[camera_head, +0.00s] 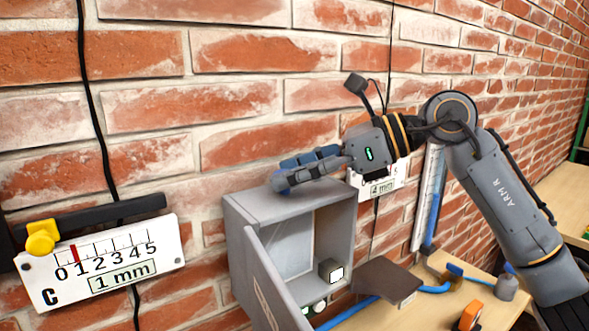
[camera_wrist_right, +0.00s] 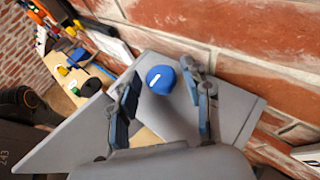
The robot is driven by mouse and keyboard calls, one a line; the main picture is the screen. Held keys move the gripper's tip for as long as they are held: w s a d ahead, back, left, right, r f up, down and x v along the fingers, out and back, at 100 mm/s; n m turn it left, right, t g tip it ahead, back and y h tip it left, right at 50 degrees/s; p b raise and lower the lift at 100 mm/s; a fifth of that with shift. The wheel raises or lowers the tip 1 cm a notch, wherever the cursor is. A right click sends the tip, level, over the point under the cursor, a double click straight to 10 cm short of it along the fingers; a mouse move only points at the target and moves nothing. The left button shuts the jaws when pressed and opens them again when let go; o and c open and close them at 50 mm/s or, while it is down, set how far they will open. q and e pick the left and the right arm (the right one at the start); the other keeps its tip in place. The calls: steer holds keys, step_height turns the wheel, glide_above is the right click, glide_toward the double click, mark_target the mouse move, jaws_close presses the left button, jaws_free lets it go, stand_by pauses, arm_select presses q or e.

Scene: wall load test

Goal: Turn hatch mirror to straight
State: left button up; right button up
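A grey wall box (camera_head: 235,225) hangs on the brick wall with its door (camera_head: 268,285) swung open. Inside are a pale flat panel (camera_head: 292,245), which may be the mirror, and a small dark block with a white face (camera_head: 331,271). In the right wrist view a blue knob (camera_wrist_right: 161,79) with a slanted white mark stands on the box top (camera_wrist_right: 172,122). My right gripper (camera_head: 283,172) is over the box top, fingers apart, with the knob between its fingertips in the wrist view (camera_wrist_right: 160,72). Contact cannot be told. The left gripper is out of view.
A white gauge plate C (camera_head: 110,265), marked 1 mm, hangs at left with a yellow knob (camera_head: 41,237). A 4 mm plate (camera_head: 385,182) is partly behind my right arm. A wooden bench (camera_head: 440,305) with an orange tool (camera_head: 470,316) lies below right.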

steer(key=shift+d+r, duration=0.1)
steer(key=v, duration=1.1)
steer(key=shift+d, duration=0.35)
